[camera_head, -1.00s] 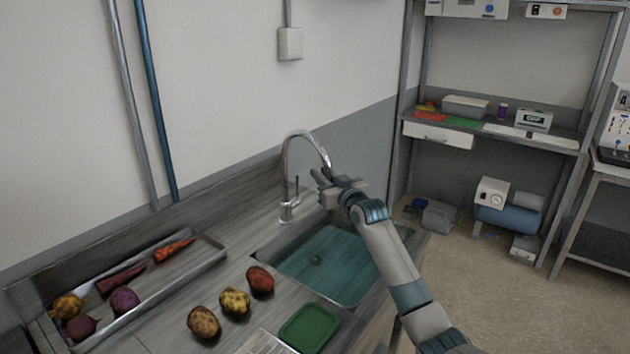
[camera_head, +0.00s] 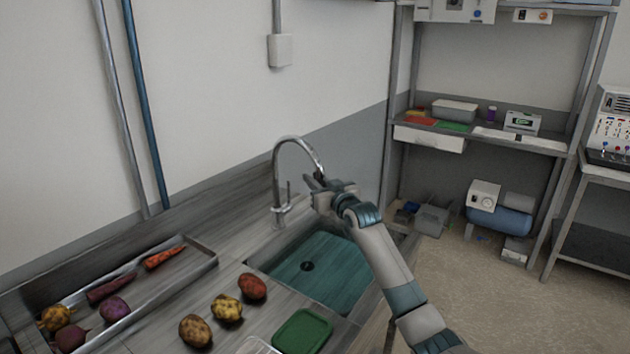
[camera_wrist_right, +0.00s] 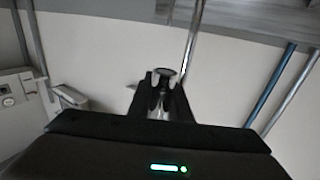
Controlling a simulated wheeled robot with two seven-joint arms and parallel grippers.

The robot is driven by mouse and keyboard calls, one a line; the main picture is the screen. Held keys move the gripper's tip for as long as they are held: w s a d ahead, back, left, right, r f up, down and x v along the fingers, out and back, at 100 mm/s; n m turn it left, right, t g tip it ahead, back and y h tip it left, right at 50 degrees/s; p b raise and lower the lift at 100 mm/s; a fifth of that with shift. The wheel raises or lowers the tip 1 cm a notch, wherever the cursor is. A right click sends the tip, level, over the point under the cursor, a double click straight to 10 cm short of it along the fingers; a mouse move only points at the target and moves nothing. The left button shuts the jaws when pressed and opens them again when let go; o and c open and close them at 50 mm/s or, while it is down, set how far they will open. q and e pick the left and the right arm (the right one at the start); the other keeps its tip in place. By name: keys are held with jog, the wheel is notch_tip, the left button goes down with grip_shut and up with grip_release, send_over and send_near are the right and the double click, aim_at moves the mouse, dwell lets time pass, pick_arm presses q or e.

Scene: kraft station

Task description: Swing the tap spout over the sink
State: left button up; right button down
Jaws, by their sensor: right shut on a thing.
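The chrome tap spout (camera_head: 291,139) arches up from the counter behind the sink, with its outlet end to the right, over the sink's back area. The sink (camera_head: 325,268) is a teal-looking basin with a dark drain. My right gripper (camera_head: 314,181) is at the outlet end of the spout and shut on it. In the right wrist view the fingers (camera_wrist_right: 160,88) close around the spout's end, and a chrome tube (camera_wrist_right: 193,45) runs up behind them. The fingers partly hide the outlet. My left gripper is not in view.
A tray (camera_head: 205,262) with carrots and beets lies on the counter at left. Several potatoes (camera_head: 227,308) and a green lid (camera_head: 303,332) lie in front of the sink. A shelf rack (camera_head: 480,140) stands at the back right.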

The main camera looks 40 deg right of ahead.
dwell(0.4)
jog(key=c, duration=1.8)
grip_release()
jog(key=shift+o, duration=0.8)
jog(key=shift+w+a, duration=0.15)
